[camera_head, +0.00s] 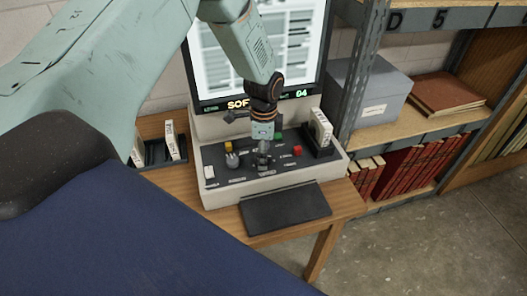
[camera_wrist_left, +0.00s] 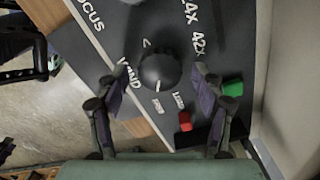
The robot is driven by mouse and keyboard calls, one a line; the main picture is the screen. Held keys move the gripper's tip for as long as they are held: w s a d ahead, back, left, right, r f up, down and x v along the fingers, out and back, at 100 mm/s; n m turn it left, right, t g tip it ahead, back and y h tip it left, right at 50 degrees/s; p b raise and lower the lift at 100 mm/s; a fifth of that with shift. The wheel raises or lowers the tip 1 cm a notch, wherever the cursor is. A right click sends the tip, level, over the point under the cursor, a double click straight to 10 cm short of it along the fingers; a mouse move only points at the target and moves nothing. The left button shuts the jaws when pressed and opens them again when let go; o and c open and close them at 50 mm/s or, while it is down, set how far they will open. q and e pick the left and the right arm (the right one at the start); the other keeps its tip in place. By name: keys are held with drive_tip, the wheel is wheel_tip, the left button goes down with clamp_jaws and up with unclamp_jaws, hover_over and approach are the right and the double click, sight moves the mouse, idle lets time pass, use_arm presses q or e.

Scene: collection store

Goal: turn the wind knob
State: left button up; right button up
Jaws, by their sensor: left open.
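The wind knob (camera_wrist_left: 160,71) is a dark, round knob with a pale mark on its edge, beside the "WIND" label on the dark panel in the left wrist view. My left gripper (camera_wrist_left: 158,82) is open, with one finger on each side of the knob and visible gaps between. In the head view my left gripper (camera_head: 263,158) points down over the middle of the console's control panel (camera_head: 215,156) and hides the knob there. Whether the fingertips are at knob height is hard to tell. My right gripper is not in view.
A red button (camera_head: 297,150) and a green button (camera_head: 278,136) are close by the gripper. Another knob (camera_head: 232,160) stands to its left. A screen (camera_head: 290,45) rises behind, and a white box in a dark holder (camera_head: 320,130) stands at right. A black pad (camera_head: 285,208) lies in front.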

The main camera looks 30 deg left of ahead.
use_arm(q)
drive_tip(key=shift+w+r, duration=0.1)
drive_tip(key=shift+r, duration=0.2)
wheel_tip(320, 180, up, 12)
drive_tip(key=shift+f, duration=0.25)
idle(0.5)
